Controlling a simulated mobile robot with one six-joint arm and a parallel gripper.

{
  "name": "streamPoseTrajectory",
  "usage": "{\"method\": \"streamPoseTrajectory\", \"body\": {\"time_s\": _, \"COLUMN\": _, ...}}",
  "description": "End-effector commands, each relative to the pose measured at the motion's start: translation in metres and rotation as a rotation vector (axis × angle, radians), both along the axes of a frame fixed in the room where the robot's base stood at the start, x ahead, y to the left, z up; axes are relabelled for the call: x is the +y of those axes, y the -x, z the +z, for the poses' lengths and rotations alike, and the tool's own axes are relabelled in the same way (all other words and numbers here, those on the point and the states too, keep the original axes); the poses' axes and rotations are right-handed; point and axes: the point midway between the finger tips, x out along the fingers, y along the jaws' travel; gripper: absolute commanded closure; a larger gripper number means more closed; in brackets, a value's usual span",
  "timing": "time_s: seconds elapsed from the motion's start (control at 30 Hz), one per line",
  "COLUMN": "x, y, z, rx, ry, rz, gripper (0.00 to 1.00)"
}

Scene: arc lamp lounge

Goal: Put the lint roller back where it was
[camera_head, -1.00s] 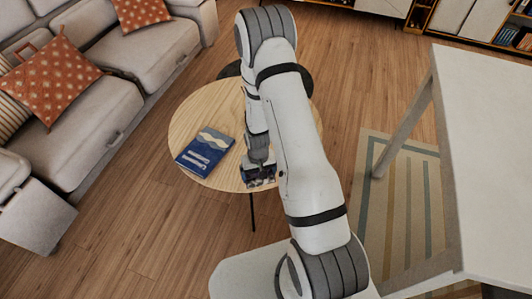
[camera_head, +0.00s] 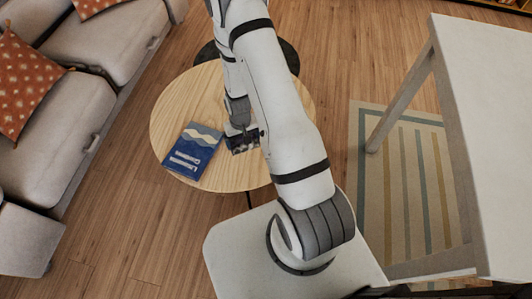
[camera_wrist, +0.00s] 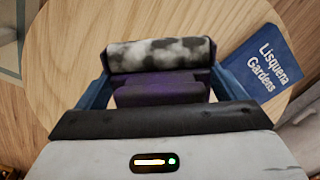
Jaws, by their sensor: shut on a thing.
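The lint roller (camera_wrist: 160,54) shows in the wrist view with a mottled grey-and-white head and a purple part below it. My gripper (camera_wrist: 157,88) has its blue fingers on either side of the purple part and is shut on it. In the head view my gripper (camera_head: 243,143) is over the front part of the round wooden table (camera_head: 240,178), right of the blue book. The roller is hard to make out there. I cannot tell whether it touches the tabletop.
The blue book (camera_head: 193,151), with "Lisquena Gardens" on its cover in the wrist view (camera_wrist: 262,65), lies on the table's left side. A sofa (camera_head: 65,115) stands left. A white table (camera_head: 490,130) and striped rug (camera_head: 405,190) are at right. Bare tabletop lies behind the book.

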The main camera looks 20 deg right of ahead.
Motion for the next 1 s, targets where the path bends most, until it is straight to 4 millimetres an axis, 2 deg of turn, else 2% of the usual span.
{"method": "streamPoseTrajectory", "body": {"time_s": 0.27, "x": -0.002, "y": -0.006, "z": -0.011, "rx": -0.004, "ry": 0.0, "rz": -0.03, "gripper": 0.34}}
{"method": "streamPoseTrajectory", "body": {"time_s": 0.63, "x": -0.037, "y": -0.018, "z": -0.025, "rx": -0.008, "ry": 0.0, "rz": -0.24, "gripper": 0.34}}
{"method": "streamPoseTrajectory", "body": {"time_s": 1.0, "x": -0.071, "y": -0.006, "z": -0.033, "rx": -0.006, "ry": -0.001, "rz": -0.458, "gripper": 0.34}}
